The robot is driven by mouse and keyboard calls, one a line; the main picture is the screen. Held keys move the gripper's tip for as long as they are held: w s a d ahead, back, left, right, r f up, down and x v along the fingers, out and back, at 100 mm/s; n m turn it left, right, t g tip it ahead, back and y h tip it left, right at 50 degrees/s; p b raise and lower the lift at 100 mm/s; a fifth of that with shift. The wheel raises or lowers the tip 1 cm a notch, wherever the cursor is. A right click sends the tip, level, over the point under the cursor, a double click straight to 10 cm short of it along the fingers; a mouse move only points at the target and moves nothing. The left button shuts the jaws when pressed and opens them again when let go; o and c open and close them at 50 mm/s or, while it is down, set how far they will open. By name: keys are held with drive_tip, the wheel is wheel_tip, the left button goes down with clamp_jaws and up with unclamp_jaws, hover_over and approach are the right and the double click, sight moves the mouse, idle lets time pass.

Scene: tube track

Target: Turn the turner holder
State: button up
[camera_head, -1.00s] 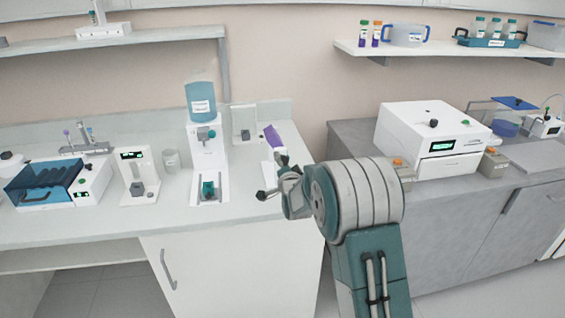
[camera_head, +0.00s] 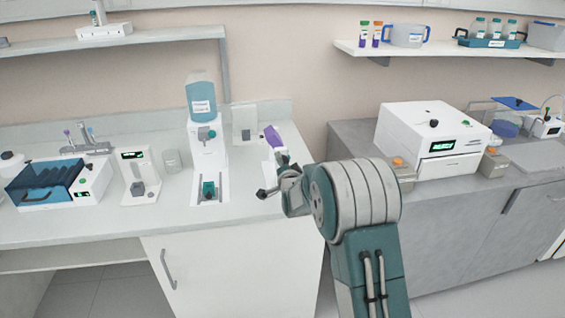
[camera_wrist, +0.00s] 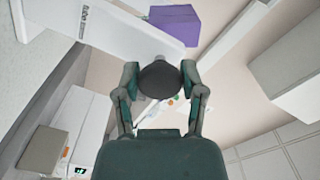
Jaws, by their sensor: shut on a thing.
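The turner holder shows in the wrist view as a white labelled body (camera_wrist: 112,22) with a purple block (camera_wrist: 175,20) and a dark round knob (camera_wrist: 160,80). My gripper (camera_wrist: 161,76) has its two fingers shut on this dark knob, one on each side. In the head view the purple block (camera_head: 273,136) and a little white body show just beyond my gripper (camera_head: 268,182). My wrist hides most of the holder there, so its full tilt cannot be told.
A white stand with a blue bottle (camera_head: 201,95) is close on the left of my gripper. Further left are a small white device (camera_head: 139,178) and a blue-lidded device (camera_head: 45,182). A white instrument (camera_head: 430,125) stands on the grey counter at right. The white counter front is clear.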

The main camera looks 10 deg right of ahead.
drive_tip(key=shift+f, duration=0.1)
drive_tip(key=n, duration=1.1)
drive_tip(key=shift+d, duration=0.1)
drive_tip(key=n, duration=1.5)
drive_tip(key=shift+n, duration=1.6)
drive_tip(key=shift+f, duration=0.1)
